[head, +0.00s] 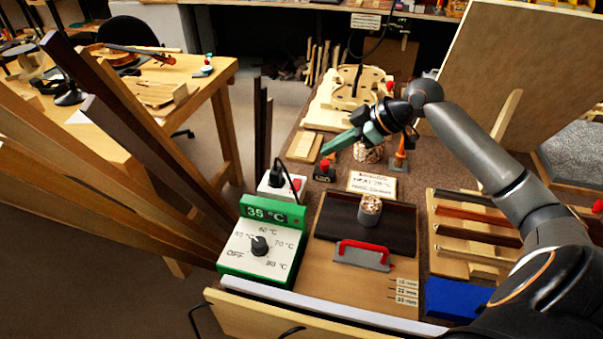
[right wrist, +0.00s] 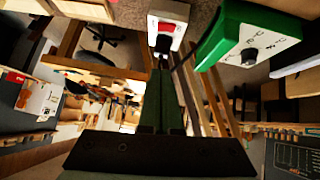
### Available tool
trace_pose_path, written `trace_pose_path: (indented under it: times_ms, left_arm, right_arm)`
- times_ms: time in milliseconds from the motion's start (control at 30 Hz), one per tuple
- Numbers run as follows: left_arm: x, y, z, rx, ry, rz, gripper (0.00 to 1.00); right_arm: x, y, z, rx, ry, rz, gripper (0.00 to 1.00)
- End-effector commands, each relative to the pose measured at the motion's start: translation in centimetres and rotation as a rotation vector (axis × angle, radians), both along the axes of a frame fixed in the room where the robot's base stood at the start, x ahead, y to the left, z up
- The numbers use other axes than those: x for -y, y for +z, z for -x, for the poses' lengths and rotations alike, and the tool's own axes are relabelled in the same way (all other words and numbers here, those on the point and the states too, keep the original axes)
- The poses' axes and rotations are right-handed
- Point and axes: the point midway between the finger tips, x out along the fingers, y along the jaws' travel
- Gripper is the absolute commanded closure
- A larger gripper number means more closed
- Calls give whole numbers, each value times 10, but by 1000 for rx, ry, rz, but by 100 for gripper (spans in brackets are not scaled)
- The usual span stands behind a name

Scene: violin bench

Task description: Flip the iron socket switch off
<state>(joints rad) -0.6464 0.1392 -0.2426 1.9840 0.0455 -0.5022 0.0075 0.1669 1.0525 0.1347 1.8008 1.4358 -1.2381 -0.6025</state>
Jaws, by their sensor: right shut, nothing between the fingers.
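The iron socket (head: 274,190) is a white box behind the green temperature controller (head: 262,250), with a black plug and cord in it. Its red switch (head: 297,184) is on the right side of the box. In the right wrist view the socket (right wrist: 180,12) is at the top, with the red switch (right wrist: 166,27) above the black plug; I cannot tell which way the switch is tipped. My right gripper (head: 325,149) is shut and empty, above and to the right of the socket, apart from it. Its closed fingers (right wrist: 162,85) point toward the socket. My left gripper is not in view.
A small black block with a red knob (head: 325,168) stands right of the socket, below my right gripper. A sign (head: 372,184), a dark tray (head: 335,222) and a red-handled tool (head: 362,254) lie further right. Dark and light strips (head: 150,150) rise at left.

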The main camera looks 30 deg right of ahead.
Motion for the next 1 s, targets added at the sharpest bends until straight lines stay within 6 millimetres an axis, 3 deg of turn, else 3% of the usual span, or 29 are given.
trace_pose_path:
  times_ms: [267, 633, 800, 1000]
  left_arm:
    - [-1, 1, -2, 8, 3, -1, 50]
    - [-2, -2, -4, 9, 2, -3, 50]
    - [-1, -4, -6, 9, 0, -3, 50]
    - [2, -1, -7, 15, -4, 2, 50]
  right_arm:
    - [-10, -16, -14, 0, 0, -4, 100]
    - [-41, -71, -60, 0, 0, -5, 100]
    - [-38, -98, -61, -3, -2, -1, 100]
    - [-36, -110, -62, -2, -1, 1, 100]
